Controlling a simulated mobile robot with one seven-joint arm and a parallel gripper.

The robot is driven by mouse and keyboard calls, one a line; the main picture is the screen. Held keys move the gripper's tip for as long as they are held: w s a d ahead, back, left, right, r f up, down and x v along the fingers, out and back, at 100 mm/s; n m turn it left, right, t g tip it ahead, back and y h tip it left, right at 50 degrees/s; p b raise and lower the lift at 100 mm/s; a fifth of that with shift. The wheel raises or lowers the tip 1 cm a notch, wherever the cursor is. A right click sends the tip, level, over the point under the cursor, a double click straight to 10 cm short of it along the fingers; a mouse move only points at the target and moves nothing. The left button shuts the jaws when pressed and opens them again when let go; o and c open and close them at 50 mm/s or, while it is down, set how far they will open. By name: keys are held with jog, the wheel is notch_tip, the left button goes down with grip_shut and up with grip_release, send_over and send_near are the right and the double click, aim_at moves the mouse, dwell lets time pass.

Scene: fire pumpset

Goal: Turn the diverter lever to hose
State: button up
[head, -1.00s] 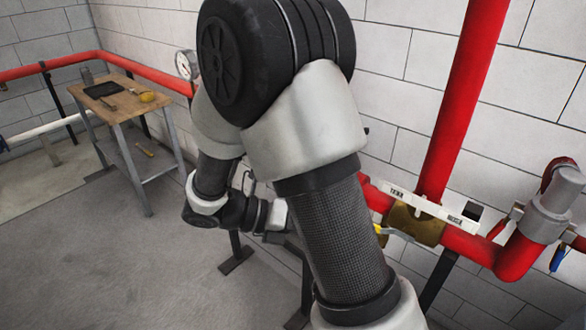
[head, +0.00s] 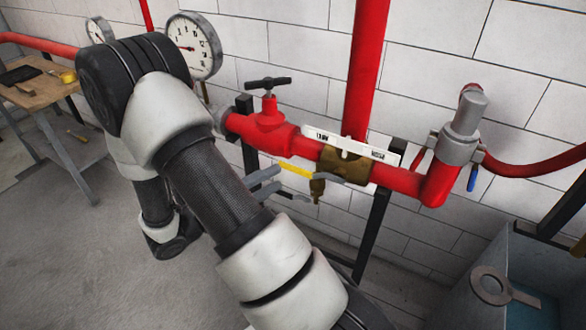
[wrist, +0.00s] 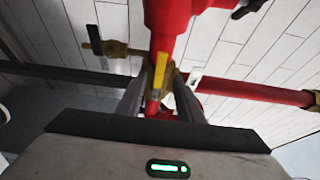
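The brass diverter valve (head: 345,166) sits on the red pipe below the riser. A white label plate (head: 330,143) above it has small markings, with what looks like HOSE at its right end. The yellow diverter lever (head: 297,170) points left from the valve, towards the TANK-looking end. My gripper (head: 268,182) is at the lever's left, free end. In the wrist view, my gripper (wrist: 160,98) is open, with a finger on each side of the yellow lever (wrist: 164,78) and gaps visible. I cannot tell whether either finger touches it.
A red valve with a black handle (head: 268,83) and a pressure gauge (head: 193,46) are left of the diverter. A grey coupling (head: 463,128) is at right. A blue-grey tank (head: 535,262) stands at lower right, a wooden table (head: 38,88) at far left.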

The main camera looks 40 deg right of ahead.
aim_at(292, 170)
jog(key=d, duration=0.7)
jog(key=shift+d, duration=0.1)
grip_shut()
